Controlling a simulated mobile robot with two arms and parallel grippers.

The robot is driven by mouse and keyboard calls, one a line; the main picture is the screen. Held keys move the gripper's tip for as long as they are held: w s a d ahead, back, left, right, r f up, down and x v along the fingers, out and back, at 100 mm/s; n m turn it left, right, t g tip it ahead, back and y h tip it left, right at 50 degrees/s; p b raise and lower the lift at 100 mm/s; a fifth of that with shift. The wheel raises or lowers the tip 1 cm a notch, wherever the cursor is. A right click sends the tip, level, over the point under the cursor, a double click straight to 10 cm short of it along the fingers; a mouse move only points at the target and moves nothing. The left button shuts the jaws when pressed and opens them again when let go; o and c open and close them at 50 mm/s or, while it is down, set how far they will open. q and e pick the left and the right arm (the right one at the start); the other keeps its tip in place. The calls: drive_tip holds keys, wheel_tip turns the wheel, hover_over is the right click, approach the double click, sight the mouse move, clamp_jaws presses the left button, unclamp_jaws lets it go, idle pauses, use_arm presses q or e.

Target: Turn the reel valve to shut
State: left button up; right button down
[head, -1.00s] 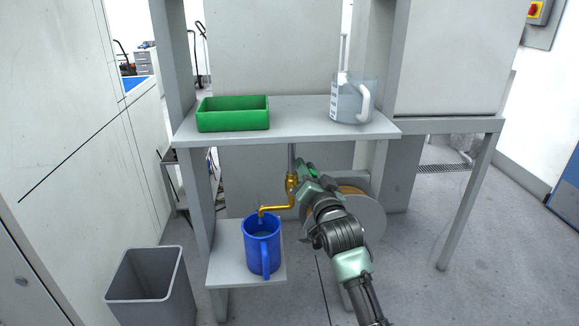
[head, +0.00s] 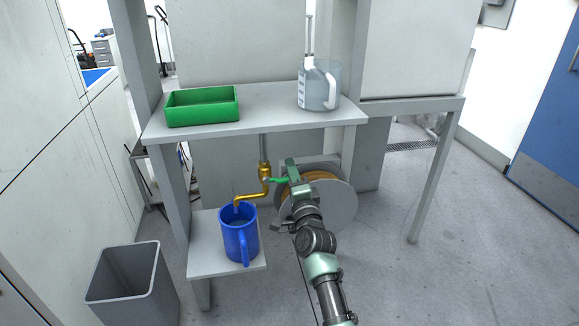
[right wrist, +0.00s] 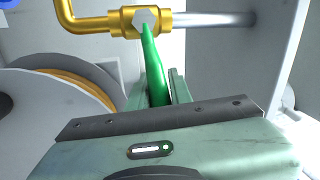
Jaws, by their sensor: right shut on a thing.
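The reel valve is a brass fitting (head: 264,172) on a grey pipe below the shelf, with a bent brass spout. It also shows at the top of the right wrist view (right wrist: 140,20). Its green lever (head: 276,181) sticks out to the right in the head view. My right gripper (head: 290,180) is shut on the lever's outer part; the lever (right wrist: 153,60) runs between the fingers in the right wrist view. The spout ends over a blue jug (head: 238,240) that holds some liquid. My left gripper is not in view.
A hose reel (head: 335,202) is close behind and right of my right gripper. Above is a shelf (head: 265,125) with a green tray (head: 202,108) and a clear measuring jug (head: 318,88). A grey bin (head: 130,280) stands at the lower left. Floor at right is clear.

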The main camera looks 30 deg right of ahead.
drive_tip(key=shift+f+m, duration=0.55)
drive_tip(key=shift+m, duration=0.35)
drive_tip(key=c, duration=1.3)
unclamp_jaws()
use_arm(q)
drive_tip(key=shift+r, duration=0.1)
use_arm(e)
drive_tip(key=shift+s, duration=0.1)
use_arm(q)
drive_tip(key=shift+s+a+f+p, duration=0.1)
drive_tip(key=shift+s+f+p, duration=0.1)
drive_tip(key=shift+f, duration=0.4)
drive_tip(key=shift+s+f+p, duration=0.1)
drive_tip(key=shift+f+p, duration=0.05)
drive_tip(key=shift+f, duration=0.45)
use_arm(e)
drive_tip(key=v, duration=0.7)
drive_tip(key=shift+s+a, duration=0.15)
drive_tip(key=shift+s, duration=0.15)
